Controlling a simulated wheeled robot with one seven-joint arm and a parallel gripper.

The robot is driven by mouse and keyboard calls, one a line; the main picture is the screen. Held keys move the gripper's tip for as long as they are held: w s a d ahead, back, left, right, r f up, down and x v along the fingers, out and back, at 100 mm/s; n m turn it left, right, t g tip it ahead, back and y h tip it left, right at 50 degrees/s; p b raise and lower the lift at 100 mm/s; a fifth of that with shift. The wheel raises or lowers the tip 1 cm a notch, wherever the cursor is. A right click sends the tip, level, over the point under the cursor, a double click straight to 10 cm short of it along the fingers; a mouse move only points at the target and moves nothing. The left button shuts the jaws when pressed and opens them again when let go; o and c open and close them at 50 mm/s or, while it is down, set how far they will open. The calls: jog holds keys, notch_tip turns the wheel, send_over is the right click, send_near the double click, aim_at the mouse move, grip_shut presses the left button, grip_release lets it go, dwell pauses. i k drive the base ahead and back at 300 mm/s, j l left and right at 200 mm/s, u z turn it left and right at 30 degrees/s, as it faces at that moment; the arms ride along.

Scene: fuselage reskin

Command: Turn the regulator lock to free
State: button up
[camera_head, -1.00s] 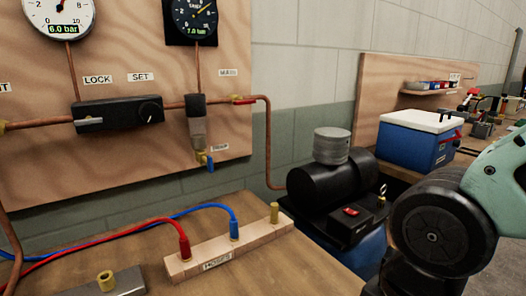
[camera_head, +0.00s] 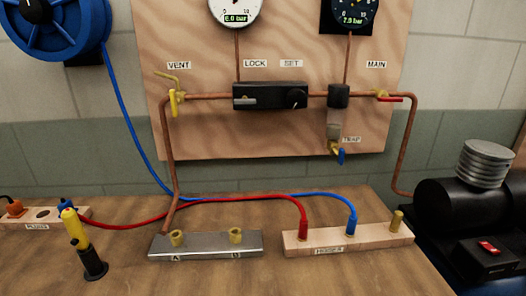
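The regulator (camera_head: 268,102) is a black block on the upright wooden board, fed by copper pipe on both sides. Under its LOCK label (camera_head: 255,63) a small light-coloured lock lever (camera_head: 245,99) lies about horizontal, pointing left to right. Under the SET label (camera_head: 291,63) is a round black knob (camera_head: 296,98) with a pale pointer mark. My gripper and arm are out of this view, so I cannot see the gripper's state or its distance from the lever.
A yellow-handled vent valve (camera_head: 174,103) is left of the regulator, and a red-handled main valve (camera_head: 391,99) is right. A dark filter with a blue-handled trap valve (camera_head: 339,156) hangs below. The bench holds a hose rack (camera_head: 375,238), a metal block (camera_head: 205,245) and a yellow tool (camera_head: 72,222).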

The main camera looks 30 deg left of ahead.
aim_at(244, 100)
jog(key=u, duration=1.3)
